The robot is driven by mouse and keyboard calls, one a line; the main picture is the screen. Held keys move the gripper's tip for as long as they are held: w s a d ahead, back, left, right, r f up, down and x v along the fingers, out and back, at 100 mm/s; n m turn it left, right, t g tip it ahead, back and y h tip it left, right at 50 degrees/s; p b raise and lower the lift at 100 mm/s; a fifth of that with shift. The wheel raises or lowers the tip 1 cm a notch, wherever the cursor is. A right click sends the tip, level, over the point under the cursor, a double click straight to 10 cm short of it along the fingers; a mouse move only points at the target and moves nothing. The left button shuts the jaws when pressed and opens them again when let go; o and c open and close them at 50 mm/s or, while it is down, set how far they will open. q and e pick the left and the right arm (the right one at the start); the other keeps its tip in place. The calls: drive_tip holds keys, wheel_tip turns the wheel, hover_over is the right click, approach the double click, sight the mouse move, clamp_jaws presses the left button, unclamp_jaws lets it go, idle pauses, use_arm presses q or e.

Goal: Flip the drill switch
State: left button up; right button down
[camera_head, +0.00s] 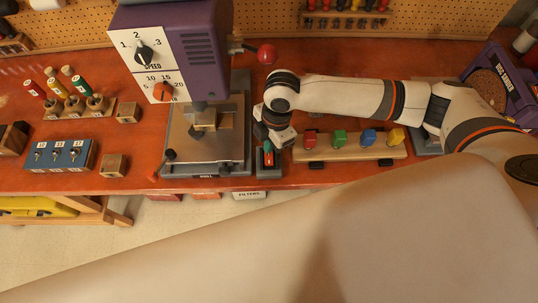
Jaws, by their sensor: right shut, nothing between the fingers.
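The drill press (190,60) is purple with a white dial panel and stands on a grey base left of centre. A small dark switch box (269,171) with a red and green part (268,156) sits at the right of that base, near the table's front edge. My right gripper (275,143) comes in from the right and points down over the switch box. It is shut and empty, and it hides part of the box. I cannot tell whether it touches the red and green part. My left gripper is not in view.
A wooden rack (345,152) with several coloured pieces stands just right of the gripper. A red ball knob (266,54) stands out behind it. A blue box (60,155) with key-like switches and wooden blocks (128,112) lie at left. A purple crate (503,82) stands at far right.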

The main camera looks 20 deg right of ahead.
drive_tip(key=shift+f+b, duration=0.45)
drive_tip(key=shift+f, duration=0.5)
idle(0.6)
wheel_tip(320, 180, up, 5)
drive_tip(key=p, duration=0.5)
drive_tip(key=shift+r+p, duration=0.15)
drive_tip(key=shift+p, duration=0.25)
drive_tip(key=shift+r, duration=0.9)
